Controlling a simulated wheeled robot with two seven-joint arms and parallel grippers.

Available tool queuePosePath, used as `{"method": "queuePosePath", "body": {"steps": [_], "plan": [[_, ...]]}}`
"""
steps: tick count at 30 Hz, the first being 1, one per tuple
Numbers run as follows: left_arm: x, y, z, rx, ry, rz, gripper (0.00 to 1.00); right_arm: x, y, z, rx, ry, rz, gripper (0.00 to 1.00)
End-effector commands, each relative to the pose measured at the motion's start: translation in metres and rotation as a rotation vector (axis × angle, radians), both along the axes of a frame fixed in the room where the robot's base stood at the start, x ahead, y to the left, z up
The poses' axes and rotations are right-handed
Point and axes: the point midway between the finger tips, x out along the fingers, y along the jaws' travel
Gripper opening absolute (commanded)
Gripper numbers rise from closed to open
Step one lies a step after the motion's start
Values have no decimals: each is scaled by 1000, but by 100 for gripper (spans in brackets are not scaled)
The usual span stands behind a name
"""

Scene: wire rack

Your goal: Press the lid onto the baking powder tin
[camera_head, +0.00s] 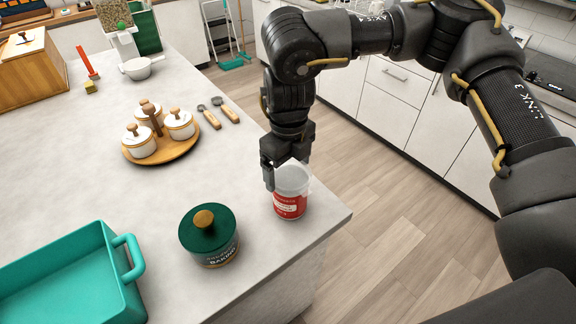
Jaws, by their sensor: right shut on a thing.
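The red baking powder tin (289,207) stands upright near the right-hand corner of the counter. A pale translucent lid (293,180) is over its top; I cannot tell whether it is fully seated. My right gripper (284,175) reaches down from above, with its fingers at the lid's rim. It is shut on the lid, and the fingers partly hide the rim's back and left side. My left gripper is not in view.
A green-lidded canister (210,251) with a wooden knob stands left of the tin. A teal baking dish (75,285) is at the lower left. A round wooden tray (183,150) holds white lidded pots. The counter edge and open floor lie just right of the tin.

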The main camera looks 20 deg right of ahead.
Motion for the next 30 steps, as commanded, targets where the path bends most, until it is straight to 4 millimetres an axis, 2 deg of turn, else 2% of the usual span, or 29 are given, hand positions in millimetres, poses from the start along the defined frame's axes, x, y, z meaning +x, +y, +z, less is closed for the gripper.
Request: {"method": "queuePosePath", "body": {"steps": [8,9,11,20,30], "plan": [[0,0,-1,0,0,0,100,0,0,-2,0,0,0,67],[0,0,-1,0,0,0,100,0,0,-2,0,0,0,93],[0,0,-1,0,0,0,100,0,0,-1,0,0,0,100],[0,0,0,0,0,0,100,0,0,0,0,0,0,100],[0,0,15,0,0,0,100,0,0,20,1,-1,0,100]]}}
